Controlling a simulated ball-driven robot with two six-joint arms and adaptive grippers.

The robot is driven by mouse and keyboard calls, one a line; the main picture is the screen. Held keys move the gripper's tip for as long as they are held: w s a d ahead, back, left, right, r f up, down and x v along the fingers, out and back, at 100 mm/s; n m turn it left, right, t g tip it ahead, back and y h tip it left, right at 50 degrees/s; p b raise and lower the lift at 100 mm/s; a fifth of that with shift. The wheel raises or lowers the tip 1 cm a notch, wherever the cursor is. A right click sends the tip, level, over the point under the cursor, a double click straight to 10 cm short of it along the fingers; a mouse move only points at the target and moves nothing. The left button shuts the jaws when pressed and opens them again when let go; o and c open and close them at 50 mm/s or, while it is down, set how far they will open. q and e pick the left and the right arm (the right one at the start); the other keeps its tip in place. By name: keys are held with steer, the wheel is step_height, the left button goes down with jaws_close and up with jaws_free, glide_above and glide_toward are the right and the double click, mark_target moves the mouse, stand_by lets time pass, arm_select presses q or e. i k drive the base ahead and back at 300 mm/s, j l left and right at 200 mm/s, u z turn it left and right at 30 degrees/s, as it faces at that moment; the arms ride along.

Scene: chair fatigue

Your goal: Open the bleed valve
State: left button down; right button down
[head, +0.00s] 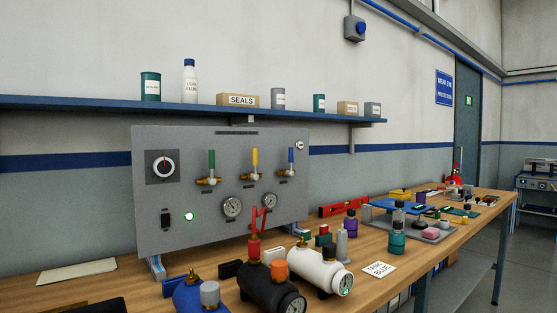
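A grey control panel (222,142) stands upright at the back of the workbench. It carries three brass valves with upright levers: a green-handled valve (211,160), a yellow-handled valve (255,159) and a blue-handled valve (291,157). The small labels under them are too small to read, so I cannot tell which is the bleed valve. Below them are a left gauge (232,207) and a right gauge (270,201). A green lamp (189,216) is lit beside a black switch (166,218). A round selector knob (162,167) sits at upper left. Neither gripper shows.
In front of the panel stand a blue tank (188,296), a black tank (268,290) and a white tank (318,270) with fittings on top. A card (379,270) reads "TANK BLUE". The wooden bench (135,279) is cluttered to the right. A blue shelf (90,104) overhangs the panel.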

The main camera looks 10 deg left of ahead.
mark_target(255, 163)
steer(key=i+j+z, duration=0.1)
steer(key=z, duration=0.25)
steer(key=i+j+z, duration=0.1)
steer(key=z, duration=0.25)
steer(key=i+j+z, duration=0.15)
steer(key=z, duration=0.2)
